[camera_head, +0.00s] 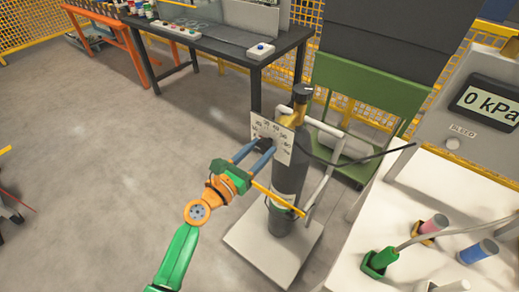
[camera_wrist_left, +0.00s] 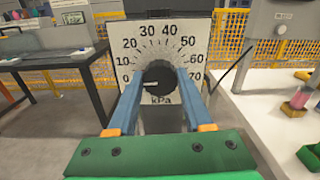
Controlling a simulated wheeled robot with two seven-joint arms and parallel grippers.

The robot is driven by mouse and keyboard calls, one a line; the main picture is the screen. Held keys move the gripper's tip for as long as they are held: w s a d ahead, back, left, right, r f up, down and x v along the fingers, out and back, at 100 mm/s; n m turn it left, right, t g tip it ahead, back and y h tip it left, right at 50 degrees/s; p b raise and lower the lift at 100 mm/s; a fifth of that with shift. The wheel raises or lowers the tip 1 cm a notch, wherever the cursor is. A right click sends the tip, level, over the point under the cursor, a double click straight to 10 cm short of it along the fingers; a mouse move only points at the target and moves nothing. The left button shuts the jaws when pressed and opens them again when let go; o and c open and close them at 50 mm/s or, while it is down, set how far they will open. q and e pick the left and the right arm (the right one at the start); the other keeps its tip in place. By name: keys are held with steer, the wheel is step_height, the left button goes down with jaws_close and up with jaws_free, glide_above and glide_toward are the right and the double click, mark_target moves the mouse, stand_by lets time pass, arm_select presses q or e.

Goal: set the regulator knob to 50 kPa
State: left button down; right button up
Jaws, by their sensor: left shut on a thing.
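The regulator's white dial plate (camera_head: 284,137) stands in front of a dark gas cylinder (camera_head: 289,170). In the left wrist view the dial plate (camera_wrist_left: 192,28) shows a scale from 0 to 70 kPa. The black regulator knob (camera_wrist_left: 158,74) sits at its middle. My left gripper (camera_wrist_left: 158,84) is shut on the knob, one blue finger on each side. A small pale mark shows on the knob's lower left, toward the 0 side. The head view shows my left gripper (camera_head: 262,148) reaching the plate from the left. The display (camera_head: 487,103) reads 0 kPa. My right gripper is out of view.
The cylinder stands on a pale pallet (camera_head: 250,245) with a white tube frame (camera_head: 327,165). A black hose (camera_head: 365,160) runs right. A dark bench (camera_head: 225,50) stands behind.

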arm_select(q)
steer(key=shift+m, duration=1.3)
steer(key=m+b, duration=0.1)
steer(key=m, duration=0.3)
steer(key=shift+f+m, duration=0.1)
steer(key=shift+m, duration=0.2)
steer(key=m, duration=0.3)
steer(key=shift+m, duration=0.3)
steer(key=m, duration=0.3)
steer(key=shift+m+b, duration=0.3)
steer(key=shift+b, duration=0.1)
steer(key=m, duration=1.2)
steer(key=shift+m, duration=0.4)
